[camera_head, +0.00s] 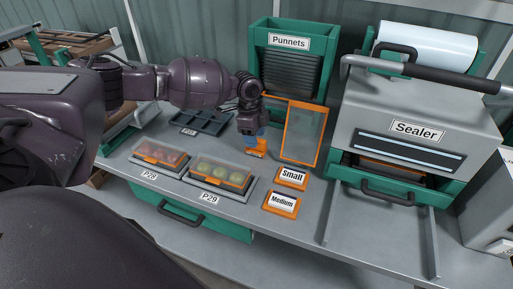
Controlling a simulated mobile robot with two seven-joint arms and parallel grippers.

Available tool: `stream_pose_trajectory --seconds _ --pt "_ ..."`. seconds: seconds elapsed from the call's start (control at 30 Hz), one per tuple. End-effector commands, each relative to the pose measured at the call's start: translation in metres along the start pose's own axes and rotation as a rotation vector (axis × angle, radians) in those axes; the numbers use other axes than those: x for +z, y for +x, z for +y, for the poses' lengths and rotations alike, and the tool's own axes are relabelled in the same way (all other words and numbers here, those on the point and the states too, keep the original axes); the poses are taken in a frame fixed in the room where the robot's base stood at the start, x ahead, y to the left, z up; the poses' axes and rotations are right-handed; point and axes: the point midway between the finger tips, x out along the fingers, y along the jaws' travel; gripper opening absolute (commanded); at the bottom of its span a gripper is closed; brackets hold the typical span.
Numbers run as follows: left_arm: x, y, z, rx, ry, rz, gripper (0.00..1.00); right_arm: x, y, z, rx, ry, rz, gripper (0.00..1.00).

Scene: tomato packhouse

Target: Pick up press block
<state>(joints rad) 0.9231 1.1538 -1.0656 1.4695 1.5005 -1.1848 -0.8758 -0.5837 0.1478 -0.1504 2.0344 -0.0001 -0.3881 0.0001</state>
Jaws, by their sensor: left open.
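A small orange block (256,150), which looks like the press block, stands on the grey worktop (225,150) behind the Small sign. My left gripper (254,133) points down right above it, its fingers open. A small bluish part shows at the fingers; I cannot tell whether it belongs to the block or the gripper. The gripper hides the block's top, and I cannot tell whether they touch. My right gripper is not in view.
An orange-framed clear panel (319,152) stands close right of the block. Small (292,177) and Medium (282,203) signs lie in front. Two punnets of tomatoes, P28 (159,155) and P29 (220,173), sit left. The Punnets dispenser (255,42) stands behind; the Sealer (350,110) is right.

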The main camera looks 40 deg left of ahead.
Motion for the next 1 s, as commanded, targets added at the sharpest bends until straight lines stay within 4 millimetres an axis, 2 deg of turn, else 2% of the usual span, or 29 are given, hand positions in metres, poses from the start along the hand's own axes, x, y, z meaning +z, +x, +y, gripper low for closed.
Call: stream_pose_trajectory --seconds 0.03,0.13,0.4,0.73,0.77,1.0 --pt "0.000 0.011 0.000 0.004 0.000 0.000 0.53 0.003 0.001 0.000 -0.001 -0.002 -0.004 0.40" --pt "0.001 0.021 0.000 0.003 -0.001 0.000 0.53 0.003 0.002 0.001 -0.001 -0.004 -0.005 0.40" --pt "0.000 0.023 0.000 0.000 -0.001 0.001 0.53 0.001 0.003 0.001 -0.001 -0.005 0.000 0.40" --pt "0.000 0.023 0.000 0.000 -0.001 0.001 0.03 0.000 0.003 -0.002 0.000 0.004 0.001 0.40" --pt "0.000 0.023 0.000 0.000 -0.001 0.001 0.00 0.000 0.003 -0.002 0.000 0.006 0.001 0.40" --pt "0.000 0.022 0.000 0.000 -0.001 0.001 0.00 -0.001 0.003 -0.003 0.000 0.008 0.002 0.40"
